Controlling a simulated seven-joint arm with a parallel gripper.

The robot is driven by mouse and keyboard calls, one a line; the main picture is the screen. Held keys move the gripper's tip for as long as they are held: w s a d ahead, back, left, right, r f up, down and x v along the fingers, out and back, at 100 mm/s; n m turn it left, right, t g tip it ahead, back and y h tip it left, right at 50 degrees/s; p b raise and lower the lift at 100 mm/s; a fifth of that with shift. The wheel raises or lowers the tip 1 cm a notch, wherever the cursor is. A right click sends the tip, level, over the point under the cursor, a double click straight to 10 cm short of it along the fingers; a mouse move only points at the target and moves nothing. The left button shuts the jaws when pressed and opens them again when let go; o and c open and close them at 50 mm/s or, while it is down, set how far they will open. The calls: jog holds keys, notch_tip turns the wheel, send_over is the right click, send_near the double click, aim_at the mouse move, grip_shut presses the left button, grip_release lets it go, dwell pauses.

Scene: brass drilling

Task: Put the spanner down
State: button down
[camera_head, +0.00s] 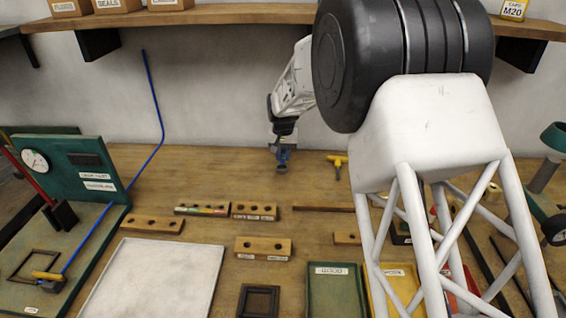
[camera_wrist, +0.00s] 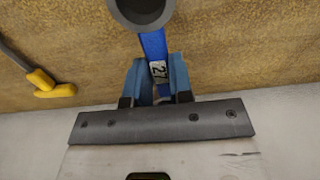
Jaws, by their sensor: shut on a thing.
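My gripper (camera_head: 283,152) is over the back of the wooden bench, near the wall. It is shut on a blue spanner (camera_head: 281,160). In the wrist view the spanner (camera_wrist: 153,46) has a pale label reading 27 and a grey round end at the top edge. The blue fingers of my gripper (camera_wrist: 158,88) close on its shaft from both sides. The gripper hides the spanner's near end. I cannot tell whether the spanner touches the bench.
A yellow-handled tool (camera_head: 337,160) lies right of the gripper; it is at left in the wrist view (camera_wrist: 52,85). Wooden hole blocks (camera_head: 254,210), a pale tray (camera_head: 158,278) and a green tray (camera_head: 335,292) lie nearer. A green gauge stand (camera_head: 82,178) is left.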

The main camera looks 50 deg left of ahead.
aim_at(283, 156)
jog(key=shift+f, duration=1.65)
jog(key=shift+f, duration=0.2)
jog(key=c, duration=1)
grip_release()
jog(key=shift+r, duration=0.15)
jog(key=shift+r, duration=6)
